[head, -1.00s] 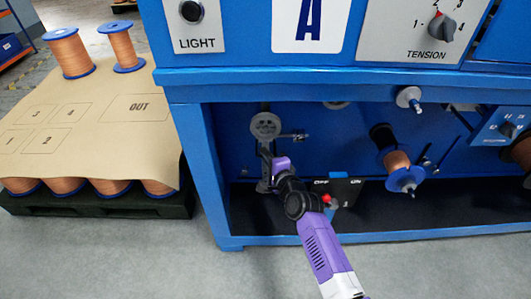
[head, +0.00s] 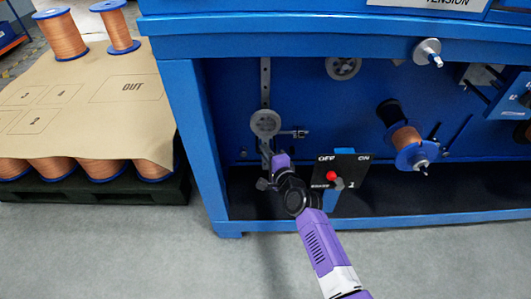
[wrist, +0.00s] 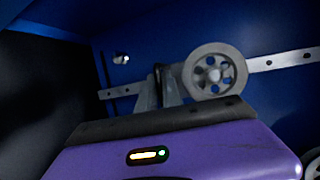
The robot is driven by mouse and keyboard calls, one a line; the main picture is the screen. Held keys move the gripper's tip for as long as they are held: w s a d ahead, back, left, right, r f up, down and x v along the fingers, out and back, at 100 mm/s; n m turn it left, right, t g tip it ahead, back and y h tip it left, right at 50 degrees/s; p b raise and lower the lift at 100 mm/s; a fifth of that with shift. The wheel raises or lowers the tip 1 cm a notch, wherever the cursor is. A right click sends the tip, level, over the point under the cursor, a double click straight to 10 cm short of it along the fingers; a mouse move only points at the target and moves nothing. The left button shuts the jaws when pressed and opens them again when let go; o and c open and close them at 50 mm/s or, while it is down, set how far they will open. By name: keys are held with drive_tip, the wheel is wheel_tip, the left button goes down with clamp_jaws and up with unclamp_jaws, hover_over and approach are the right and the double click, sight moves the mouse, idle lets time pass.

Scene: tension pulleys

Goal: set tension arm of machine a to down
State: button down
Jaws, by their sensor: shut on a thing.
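The tension arm is a grey perforated bar (head: 265,80) with a grey pulley wheel (head: 265,123), on the left inside the open lower bay of the blue machine (head: 210,150). In the wrist view the spoked pulley (wrist: 214,70) sits against the bar, just beyond my gripper. My gripper (head: 265,172) is just below the pulley in the head view. Its fingertips (wrist: 157,92) are shut on the tension arm beside the wheel. The exact contact is partly hidden by the gripper body. The machine's letter plate is out of view now.
A black OFF/ON panel with a red knob (head: 331,176) stands close right of my wrist. A copper spool (head: 408,140) and a second pulley (head: 343,67) are further right. A pallet of spools under a brown sheet (head: 90,100) is at left. Grey floor in front is clear.

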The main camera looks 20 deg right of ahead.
drive_tip(key=shift+a+f, duration=0.3)
drive_tip(key=c, duration=1.5)
unclamp_jaws()
drive_tip(key=shift+c, duration=0.2)
drive_tip(key=shift+r, duration=0.2)
drive_tip(key=shift+s+d, duration=0.1)
drive_tip(key=shift+d, duration=0.05)
drive_tip(key=p+v, duration=0.3)
drive_tip(key=v, duration=0.4)
drive_tip(key=shift+s, duration=0.3)
